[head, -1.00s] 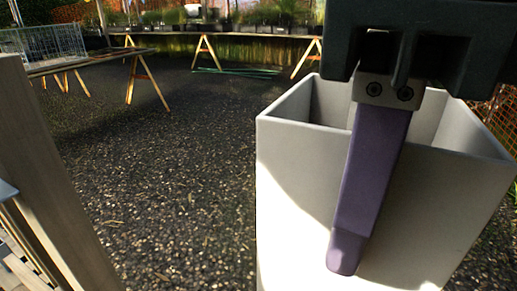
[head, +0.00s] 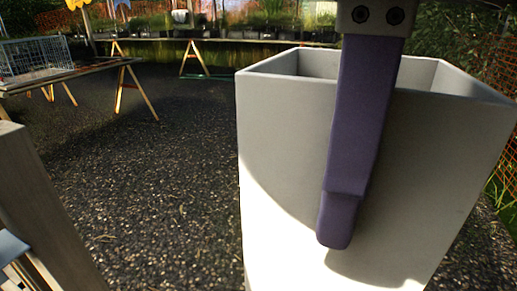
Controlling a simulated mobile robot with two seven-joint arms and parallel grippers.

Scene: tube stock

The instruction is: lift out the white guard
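A tall, pale, open-topped square box (head: 440,190) stands close in front of me at the right. No other white guard shows, and I cannot tell whether this box is the guard or holds it. Its inside is mostly hidden behind the near wall. My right gripper (head: 341,215) hangs down at the near wall. One purple finger shows in front of the wall's outer face, with its tip well below the rim. I cannot tell whether it touches the wall. The other finger is hidden, so the opening does not show. My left gripper is out of view.
A wooden post (head: 40,215) stands close at the lower left. A wire crate (head: 35,55) sits on a trestle table (head: 85,73) at the back left. Potted plants line a long bench at the back. The dark gravel floor (head: 150,180) between is clear.

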